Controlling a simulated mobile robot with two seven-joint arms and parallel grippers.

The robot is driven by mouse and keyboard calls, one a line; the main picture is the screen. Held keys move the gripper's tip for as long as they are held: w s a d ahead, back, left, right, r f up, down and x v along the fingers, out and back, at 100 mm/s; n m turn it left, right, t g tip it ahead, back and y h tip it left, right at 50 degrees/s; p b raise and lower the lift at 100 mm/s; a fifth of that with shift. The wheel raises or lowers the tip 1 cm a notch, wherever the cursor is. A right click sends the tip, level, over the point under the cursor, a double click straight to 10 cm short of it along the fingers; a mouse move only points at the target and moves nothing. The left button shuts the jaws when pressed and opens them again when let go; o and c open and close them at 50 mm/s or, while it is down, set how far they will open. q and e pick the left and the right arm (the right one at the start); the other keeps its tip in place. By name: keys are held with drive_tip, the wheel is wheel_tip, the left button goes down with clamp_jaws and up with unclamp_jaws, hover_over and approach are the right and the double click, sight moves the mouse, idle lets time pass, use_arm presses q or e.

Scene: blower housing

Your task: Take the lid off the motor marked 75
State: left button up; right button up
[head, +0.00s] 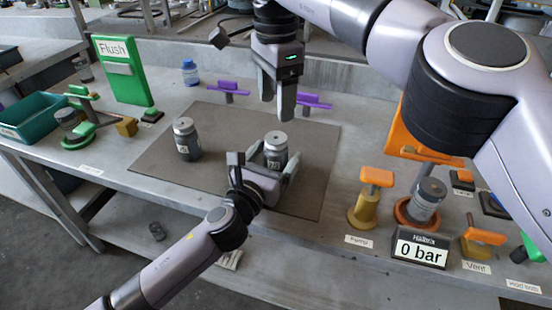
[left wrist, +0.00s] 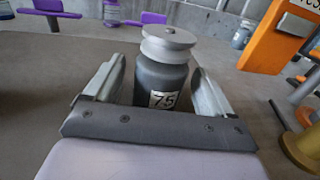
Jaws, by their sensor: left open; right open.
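The motor marked 75 (left wrist: 162,85) is a dark grey cylinder standing upright on the mat, with a silver lid (left wrist: 168,43) on its top. In the head view the same motor (head: 275,153) stands right of the mat's middle. My left gripper (head: 272,165) is open low at the mat, with one finger on each side of the motor's body; whether they touch it I cannot tell. My right gripper (head: 278,110) is open and empty, pointing down above and just behind the lid. A second grey motor (head: 187,140) with a silver lid stands on the mat to the left.
The mat (head: 150,158) is otherwise clear. A pump (head: 370,195), a 0 bar display (head: 420,248) and an orange vent handle (head: 485,237) stand at right. Purple-handled fixtures (head: 229,88) stand behind the mat. A green Flush panel (head: 123,72) and a teal bin (head: 30,118) are at left.

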sight(276, 138)
use_arm(q)
drive_tip(key=shift+w+d, duration=0.15)
drive_tip(key=shift+w, duration=0.25)
drive_tip(key=c, duration=1.5)
use_arm(e)
drive_tip(key=shift+o, duration=0.4)
drive_tip(key=shift+s+a+f+n+h, duration=0.1)
drive_tip(key=shift+s+f+n+h, duration=0.4)
drive_tip(key=shift+n, duration=0.6)
drive_tip(key=shift+s+r+n+t, duration=2.05)
drive_tip(key=shift+s+n+t, duration=0.15)
drive_tip(key=shift+n, duration=1.8)
drive_tip(key=x, duration=0.7)
drive_tip(key=a+x, duration=0.1)
drive_tip(key=x, duration=0.3)
drive_tip(key=shift+w+f, duration=0.2)
drive_tip(key=shift+f, duration=0.1)
use_arm(q)
drive_tip(key=shift+f, duration=0.1)
